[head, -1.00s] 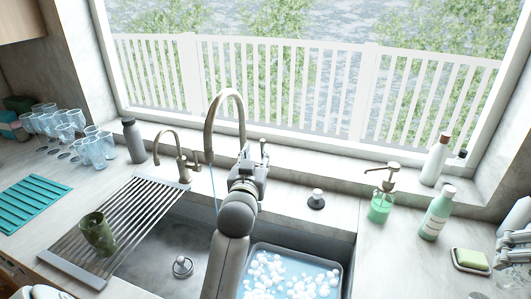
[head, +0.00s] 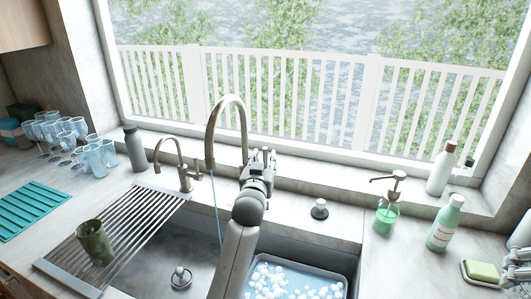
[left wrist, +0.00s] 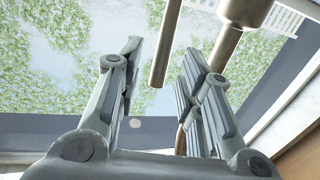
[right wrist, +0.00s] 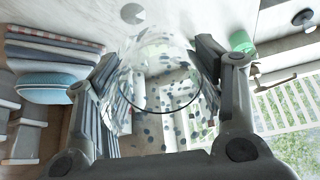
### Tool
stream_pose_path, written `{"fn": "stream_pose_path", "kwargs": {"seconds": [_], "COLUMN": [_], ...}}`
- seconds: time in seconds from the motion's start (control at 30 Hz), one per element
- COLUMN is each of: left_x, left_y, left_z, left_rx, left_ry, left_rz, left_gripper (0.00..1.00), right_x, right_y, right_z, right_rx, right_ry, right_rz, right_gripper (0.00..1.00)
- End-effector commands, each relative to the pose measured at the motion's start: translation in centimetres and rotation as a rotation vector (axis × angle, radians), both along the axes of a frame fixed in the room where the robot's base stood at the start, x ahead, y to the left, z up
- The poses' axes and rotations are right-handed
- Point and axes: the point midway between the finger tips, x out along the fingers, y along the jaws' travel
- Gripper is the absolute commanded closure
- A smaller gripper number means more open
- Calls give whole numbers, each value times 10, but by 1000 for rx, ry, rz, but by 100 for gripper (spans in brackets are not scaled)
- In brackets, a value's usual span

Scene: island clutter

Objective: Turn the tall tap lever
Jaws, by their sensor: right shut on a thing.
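The tall bronze tap (head: 228,103) arches over the sink, with a thin blue stream falling from its spout. Its upright lever (left wrist: 167,42) stands between the fingers of my left gripper (left wrist: 160,58) in the left wrist view, which is upside down. The fingers are apart on either side, with gaps visible. In the head view my left gripper (head: 260,162) is right beside the tap and mostly hides the lever. My right gripper (right wrist: 160,85) is shut on a clear glass (right wrist: 160,60); it shows only partly at the head view's right edge.
A shorter tap (head: 183,165) and a grey bottle (head: 135,150) stand left. A drying rack (head: 130,225) holds a green cup (head: 96,243). A soap dispenser (head: 387,215), a green bottle (head: 444,225) and a soap dish (head: 482,273) are right. A tub (head: 340,272) of white pieces sits in the sink.

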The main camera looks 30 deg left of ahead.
Motion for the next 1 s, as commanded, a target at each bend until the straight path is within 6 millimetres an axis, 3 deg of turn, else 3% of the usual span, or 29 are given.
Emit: {"fn": "stream_pose_path", "kwargs": {"seconds": [0.3, 0.67, 0.97, 1.0], "left_x": [30, 34, 34, 34], "left_y": [14, 16, 16, 16], "left_z": [1, 0, 0, 0], "left_rx": [0, 0, 0, 0], "left_ry": [0, 0, 0, 0], "left_rz": [1, 0, 0, 0], "left_gripper": [66, 66, 100, 100], "right_x": [0, 0, 0, 0], "right_y": [0, 0, 0, 0], "right_z": [8, 8, 8, 8], "right_rx": [0, 0, 0, 0], "right_ry": [-1, -2, -2, -2], "right_rz": [0, 0, 0, 0], "right_gripper": [69, 69, 69, 69]}}
